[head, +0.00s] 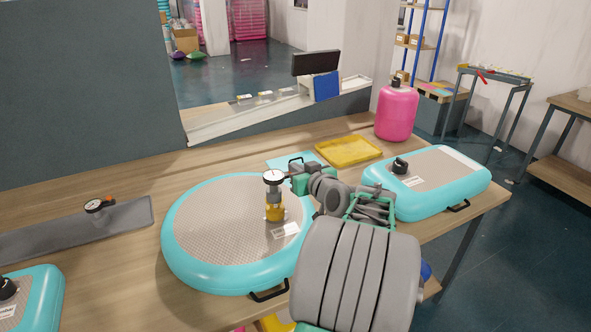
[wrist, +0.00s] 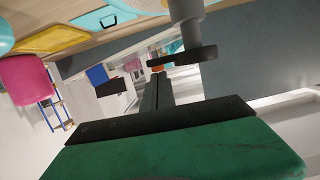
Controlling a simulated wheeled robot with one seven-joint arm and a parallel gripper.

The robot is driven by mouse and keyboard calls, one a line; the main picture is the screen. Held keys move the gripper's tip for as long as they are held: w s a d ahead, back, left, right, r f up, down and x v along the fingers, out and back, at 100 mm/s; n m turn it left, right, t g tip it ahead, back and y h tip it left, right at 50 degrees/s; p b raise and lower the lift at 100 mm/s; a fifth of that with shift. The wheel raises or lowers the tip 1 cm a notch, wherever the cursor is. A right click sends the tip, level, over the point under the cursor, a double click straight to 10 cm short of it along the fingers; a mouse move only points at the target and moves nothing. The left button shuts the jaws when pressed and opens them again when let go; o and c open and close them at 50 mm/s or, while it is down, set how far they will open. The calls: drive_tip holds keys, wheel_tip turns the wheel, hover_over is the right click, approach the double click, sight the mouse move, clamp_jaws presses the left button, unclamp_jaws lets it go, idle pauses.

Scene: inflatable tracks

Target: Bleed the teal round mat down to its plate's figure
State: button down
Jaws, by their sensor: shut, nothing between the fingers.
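The teal round mat (head: 190,262) lies on the wooden table with a grey textured top. A gauge (head: 273,177) with a white dial stands on a yellow-bodied fitting (head: 275,208) on the mat's right part. The dial reading is too small to tell. A white plate (head: 286,231) lies just in front of the fitting, its figure unreadable. My gripper (head: 289,174) is shut and empty, right beside the gauge; contact cannot be told. In the wrist view my gripper's dark fingers (wrist: 157,82) are together, close to a grey post with a dark disc (wrist: 183,58).
A teal rectangular mat (head: 478,178) with a black valve and a pink canister (head: 396,113) stand at right. A yellow tray (head: 348,151) lies behind my arm. A grey flat piece with another gauge (head: 97,205) and a teal mat (head: 45,300) are at left.

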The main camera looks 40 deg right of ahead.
drive_tip(key=shift+a+f, duration=0.15)
drive_tip(key=shift+f, duration=0.25)
drive_tip(key=s+a+r+b, duration=0.1)
drive_tip(key=s+a+r, duration=0.1)
drive_tip(key=s+r, duration=0.5)
drive_tip(key=shift+s+r+b, duration=0.15)
drive_tip(key=shift+s+b, duration=0.25)
drive_tip(key=shift+s, duration=0.8)
